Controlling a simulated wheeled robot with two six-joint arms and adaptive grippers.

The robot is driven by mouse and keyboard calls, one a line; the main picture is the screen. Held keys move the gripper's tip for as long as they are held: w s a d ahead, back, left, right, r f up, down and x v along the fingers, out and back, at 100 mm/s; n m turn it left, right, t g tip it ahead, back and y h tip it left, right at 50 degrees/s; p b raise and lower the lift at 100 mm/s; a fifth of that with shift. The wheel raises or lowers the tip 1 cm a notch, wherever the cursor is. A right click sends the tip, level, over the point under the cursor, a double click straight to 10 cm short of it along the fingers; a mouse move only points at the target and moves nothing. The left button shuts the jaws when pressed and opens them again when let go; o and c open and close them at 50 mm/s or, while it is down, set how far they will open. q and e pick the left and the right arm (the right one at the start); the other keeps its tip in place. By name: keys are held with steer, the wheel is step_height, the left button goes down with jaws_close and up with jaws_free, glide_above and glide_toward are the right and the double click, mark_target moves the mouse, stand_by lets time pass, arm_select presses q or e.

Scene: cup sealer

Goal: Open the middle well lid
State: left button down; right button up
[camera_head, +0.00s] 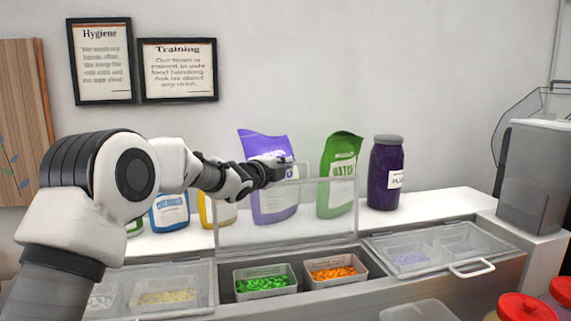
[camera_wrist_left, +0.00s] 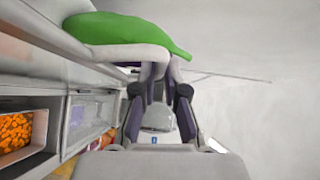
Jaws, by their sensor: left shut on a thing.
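The middle well lid (camera_head: 240,228) is a clear panel with a pale frame. In the head view it stands raised, close to upright, at the back of the middle well. My left gripper (camera_head: 278,170) is at the lid's top edge and is shut on its handle; the exact grip is partly hidden by the fingers. The open middle well holds a tub of green pieces (camera_head: 263,283) and a tub of orange pieces (camera_head: 334,270). The left gripper's fingers (camera_wrist_left: 160,85) also show in the wrist view. My right gripper is not in view.
The left well lid (camera_head: 165,290) and the right well lid (camera_head: 440,246) are down. A purple pouch (camera_head: 274,205), a green pouch (camera_head: 338,190) and a dark purple jar (camera_head: 386,175) stand on the shelf behind. A grey container (camera_head: 535,180) is at the right.

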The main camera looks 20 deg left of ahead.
arm_select(q)
steer(key=shift+w+a+r, duration=0.15)
steer(key=shift+w+r, duration=0.15)
steer(key=shift+r, duration=0.55)
steer(key=c, duration=1.2)
jaws_free()
steer(key=shift+w, duration=0.15)
steer(key=shift+w+f, duration=0.1)
steer(key=shift+f, duration=0.15)
steer(key=shift+s+f, duration=0.15)
steer(key=shift+s, duration=0.05)
